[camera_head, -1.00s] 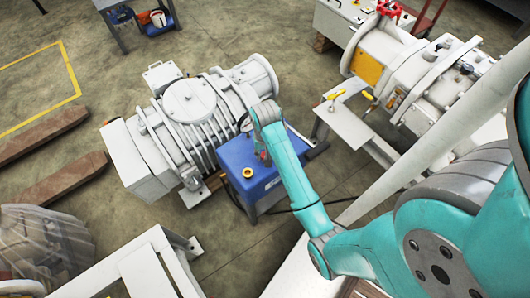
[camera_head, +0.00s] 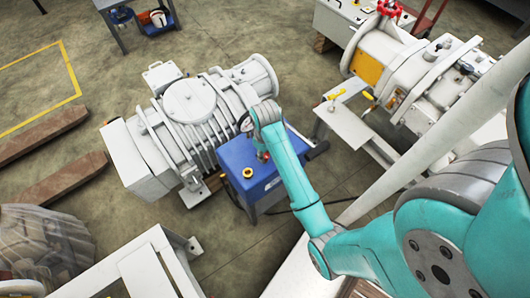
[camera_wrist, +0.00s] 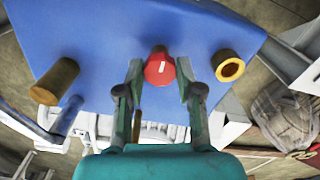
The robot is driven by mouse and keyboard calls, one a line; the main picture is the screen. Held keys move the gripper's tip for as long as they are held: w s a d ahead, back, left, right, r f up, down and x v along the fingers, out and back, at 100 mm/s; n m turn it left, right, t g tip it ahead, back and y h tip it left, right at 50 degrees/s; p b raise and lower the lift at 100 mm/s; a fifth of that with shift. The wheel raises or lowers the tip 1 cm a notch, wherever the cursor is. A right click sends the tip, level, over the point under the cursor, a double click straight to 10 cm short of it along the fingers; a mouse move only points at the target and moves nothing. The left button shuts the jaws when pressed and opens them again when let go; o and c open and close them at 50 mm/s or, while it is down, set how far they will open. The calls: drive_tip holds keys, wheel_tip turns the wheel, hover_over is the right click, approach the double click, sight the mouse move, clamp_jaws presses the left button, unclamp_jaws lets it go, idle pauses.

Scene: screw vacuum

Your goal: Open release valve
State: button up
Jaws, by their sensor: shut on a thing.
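A red knob (camera_wrist: 160,69) with a white mark on its face stands out from a blue panel (camera_wrist: 120,28) in the wrist view. It appears to be the release valve. My gripper (camera_wrist: 159,68) has one finger on each side of the knob and is shut on it. In the head view the blue box (camera_head: 236,160) stands beside the big grey pump, and a small red spot on it, partly hidden by my arm, is likely the knob. My fingers are hard to make out there.
On the panel, a yellow-ringed fitting (camera_wrist: 230,68) is right of the knob and a brass cylinder (camera_wrist: 54,82) is left. The large grey pump (camera_head: 187,125) is close to the box. A white frame (camera_head: 150,262) stands at the lower left.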

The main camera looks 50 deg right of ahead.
drive_tip(key=shift+n, duration=0.3)
idle(0.4)
drive_tip(key=o, duration=1.2)
drive_tip(key=shift+c, duration=0.2)
